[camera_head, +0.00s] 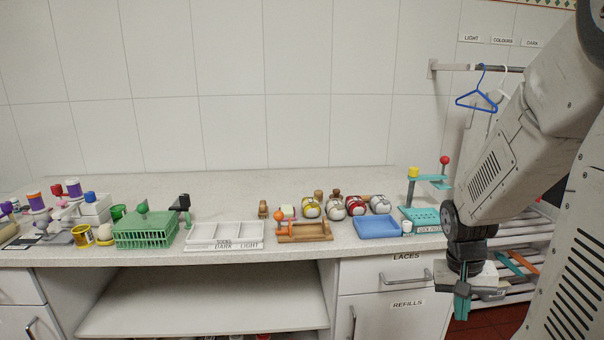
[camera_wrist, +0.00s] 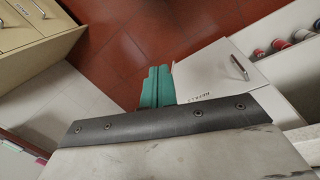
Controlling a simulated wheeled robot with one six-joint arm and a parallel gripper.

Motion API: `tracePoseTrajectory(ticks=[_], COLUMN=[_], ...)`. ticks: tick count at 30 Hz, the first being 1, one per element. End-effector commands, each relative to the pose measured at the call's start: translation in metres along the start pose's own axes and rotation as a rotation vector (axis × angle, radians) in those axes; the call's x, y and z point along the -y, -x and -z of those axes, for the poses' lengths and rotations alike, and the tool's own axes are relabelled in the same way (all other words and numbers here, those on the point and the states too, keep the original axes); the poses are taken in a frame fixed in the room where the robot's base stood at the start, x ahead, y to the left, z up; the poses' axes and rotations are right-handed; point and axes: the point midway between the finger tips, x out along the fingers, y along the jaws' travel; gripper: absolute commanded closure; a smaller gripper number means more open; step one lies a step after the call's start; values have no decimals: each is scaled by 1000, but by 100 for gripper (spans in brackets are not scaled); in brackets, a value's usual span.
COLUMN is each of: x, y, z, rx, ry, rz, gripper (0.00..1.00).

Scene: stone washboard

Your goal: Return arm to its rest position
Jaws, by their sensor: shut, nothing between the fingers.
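My gripper (camera_head: 462,305) hangs at the right in the head view, pointing down in front of the drawer unit (camera_head: 385,281). Its teal fingers are together with nothing between them. In the wrist view my gripper (camera_wrist: 158,72) shows its two teal fingers side by side, above the red tiled floor. My arm comes in from the upper right and bends down at the wrist.
A blue hanger (camera_head: 477,100) hangs on a rail. A slatted rack stands behind my arm.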

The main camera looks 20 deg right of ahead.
Motion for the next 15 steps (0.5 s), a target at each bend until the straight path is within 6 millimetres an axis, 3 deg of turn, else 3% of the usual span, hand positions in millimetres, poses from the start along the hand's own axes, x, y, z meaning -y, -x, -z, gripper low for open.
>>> tracePoseTrajectory(ticks=[1, 6, 12, 15], x=[14, 51, 81, 92], y=[22, 79, 130, 147], z=[-16, -77, -145, -166], rx=[8, 53, 16, -58], ry=[64, 265, 471, 544], rz=[6, 45, 109, 143], gripper=[100, 100, 100, 100])
